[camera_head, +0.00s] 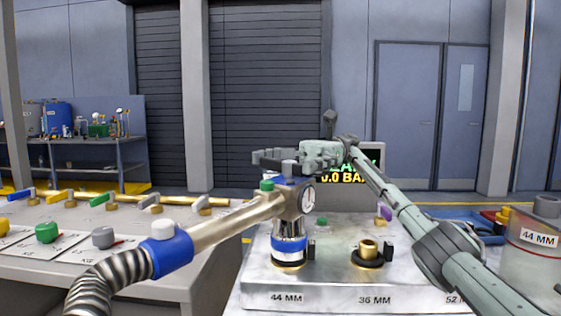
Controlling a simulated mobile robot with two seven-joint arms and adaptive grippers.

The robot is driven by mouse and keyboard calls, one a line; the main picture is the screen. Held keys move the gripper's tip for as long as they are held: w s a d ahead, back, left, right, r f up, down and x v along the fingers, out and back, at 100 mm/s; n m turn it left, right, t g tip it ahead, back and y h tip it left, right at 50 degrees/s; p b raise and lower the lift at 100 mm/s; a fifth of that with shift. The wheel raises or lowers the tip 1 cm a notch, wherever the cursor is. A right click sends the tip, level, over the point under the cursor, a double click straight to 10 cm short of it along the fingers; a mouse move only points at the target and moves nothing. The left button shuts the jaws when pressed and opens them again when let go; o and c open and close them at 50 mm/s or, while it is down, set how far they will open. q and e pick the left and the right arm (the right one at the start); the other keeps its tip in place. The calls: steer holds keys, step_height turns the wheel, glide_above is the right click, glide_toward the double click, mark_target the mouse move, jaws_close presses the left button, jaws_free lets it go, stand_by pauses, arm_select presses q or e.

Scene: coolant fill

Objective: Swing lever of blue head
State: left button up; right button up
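The blue head (292,183) sits upright on the 44 MM post of the metal bench (320,297). It has a round gauge (308,199) on its right side and a blue ring low down. A brass pipe (235,221) runs from it leftwards to a blue collar (168,254) and a ribbed hose (105,282). A small grey part, perhaps the lever (290,168), shows on top of the head. My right gripper (262,159) reaches in from the right, its dark fingers pointing left just above the head. Its finger gap and any contact are unclear. My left gripper is out of view.
A brass fitting (368,249) stands at 36 MM. A display (357,178) is behind the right gripper. A left table (150,285) carries several coloured caps and levers. A 44 MM drum (533,248) stands at the far right.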

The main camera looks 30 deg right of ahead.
mark_target(281, 160)
step_height(281, 160, up, 10)
steer(key=shift+r, duration=0.1)
stand_by(0.6)
stand_by(0.5)
